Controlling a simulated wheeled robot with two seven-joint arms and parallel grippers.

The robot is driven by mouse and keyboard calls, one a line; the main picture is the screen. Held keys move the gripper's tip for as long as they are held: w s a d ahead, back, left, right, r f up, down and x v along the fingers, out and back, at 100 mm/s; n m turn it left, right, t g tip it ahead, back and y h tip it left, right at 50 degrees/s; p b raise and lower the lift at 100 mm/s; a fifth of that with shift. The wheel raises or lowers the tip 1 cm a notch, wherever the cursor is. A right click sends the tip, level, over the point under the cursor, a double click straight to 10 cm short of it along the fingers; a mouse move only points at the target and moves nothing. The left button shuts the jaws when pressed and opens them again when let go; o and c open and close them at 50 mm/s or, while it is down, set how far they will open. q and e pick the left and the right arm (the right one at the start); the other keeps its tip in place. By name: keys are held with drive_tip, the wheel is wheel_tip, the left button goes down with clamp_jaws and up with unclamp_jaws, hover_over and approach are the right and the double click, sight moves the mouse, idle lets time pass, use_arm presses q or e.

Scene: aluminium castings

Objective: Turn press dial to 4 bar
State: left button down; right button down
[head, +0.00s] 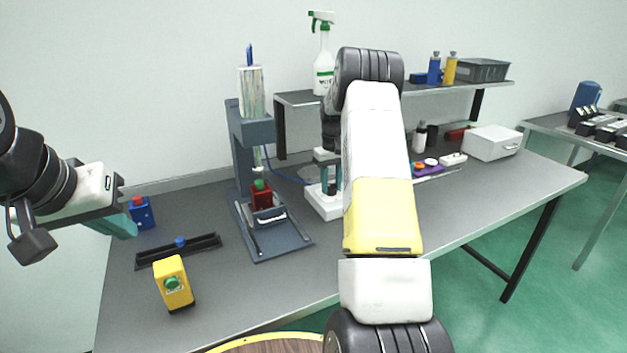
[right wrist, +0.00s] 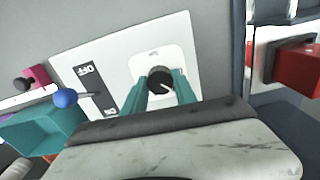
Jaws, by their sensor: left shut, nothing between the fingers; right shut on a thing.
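The press dial (right wrist: 159,77) is a black round knob with a pale pointer mark, on a small white plate in the right wrist view. Its scale print is too small to read. My right gripper (right wrist: 161,88) has its teal fingers on both sides of the knob and is shut on it. In the head view my right arm hides the dial, and only part of its white panel (head: 322,203) shows. The blue-grey press (head: 246,135) stands left of that panel. My left gripper (head: 122,222) is shut and empty at the table's left side.
The right wrist view shows an "OFF" label (right wrist: 86,72) and a blue ball knob (right wrist: 65,98) near the dial. A red block (head: 261,197) sits in the press. A yellow button box (head: 174,283) and a black rail (head: 180,251) lie at the front left.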

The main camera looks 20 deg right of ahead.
sight(331, 186)
drive_tip(key=m, duration=0.7)
drive_tip(key=shift+w, duration=0.1)
drive_tip(key=m, duration=0.7)
idle(0.4)
drive_tip(key=c, duration=1)
unclamp_jaws()
wheel_tip(331, 186, up, 7)
drive_tip(key=shift+r, duration=0.4)
